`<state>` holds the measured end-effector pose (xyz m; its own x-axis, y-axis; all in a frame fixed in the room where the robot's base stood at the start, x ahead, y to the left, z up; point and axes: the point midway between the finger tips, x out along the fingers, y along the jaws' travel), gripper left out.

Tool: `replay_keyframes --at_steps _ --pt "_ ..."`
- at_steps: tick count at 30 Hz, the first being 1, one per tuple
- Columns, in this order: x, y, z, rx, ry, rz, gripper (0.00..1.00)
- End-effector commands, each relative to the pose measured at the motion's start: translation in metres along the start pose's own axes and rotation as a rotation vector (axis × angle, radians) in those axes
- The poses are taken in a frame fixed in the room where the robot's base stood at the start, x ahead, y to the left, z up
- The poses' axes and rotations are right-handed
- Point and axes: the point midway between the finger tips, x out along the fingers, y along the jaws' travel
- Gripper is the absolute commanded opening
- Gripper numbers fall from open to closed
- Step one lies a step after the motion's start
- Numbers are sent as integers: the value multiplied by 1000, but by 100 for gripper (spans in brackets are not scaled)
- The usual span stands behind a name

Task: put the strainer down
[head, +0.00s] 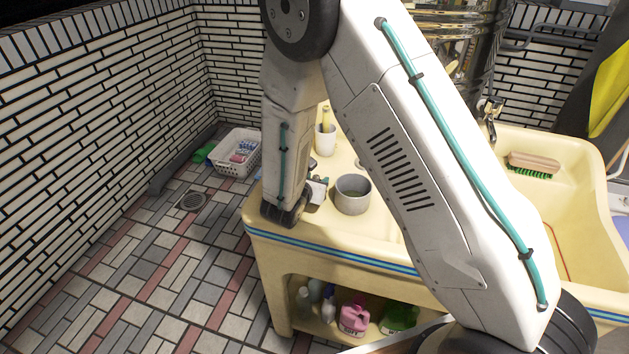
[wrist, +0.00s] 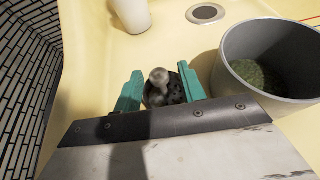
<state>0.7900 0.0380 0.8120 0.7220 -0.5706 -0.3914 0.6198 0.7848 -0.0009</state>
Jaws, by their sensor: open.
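The strainer (wrist: 160,92) is a small dark grey metal piece with pale holes and a rounded knob on top. In the wrist view it sits on or just above the cream counter, between the two teal fingers of my gripper (wrist: 161,75). The fingers are open, one on each side of it, and I see no clear grip on it. Its lower edge is hidden by the gripper body. In the head view my gripper is low over the counter's left end, left of the grey pot, and the strainer cannot be made out there.
The grey pot (wrist: 272,62) with something green inside stands close to the right finger; it also shows in the head view (head: 352,197). A white cup (head: 325,141) stands behind. A round drain (wrist: 206,13) lies beyond the strainer. A brush (head: 533,163) rests at the right.

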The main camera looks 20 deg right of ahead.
Motion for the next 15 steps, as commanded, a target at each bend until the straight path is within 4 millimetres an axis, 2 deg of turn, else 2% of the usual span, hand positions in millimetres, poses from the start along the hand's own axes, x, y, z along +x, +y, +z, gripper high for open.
replay_keyframes --at_steps 5,15 --pt "-26 1 0 -1 0 4 40" --pt "-97 1 0 1 0 4 40"
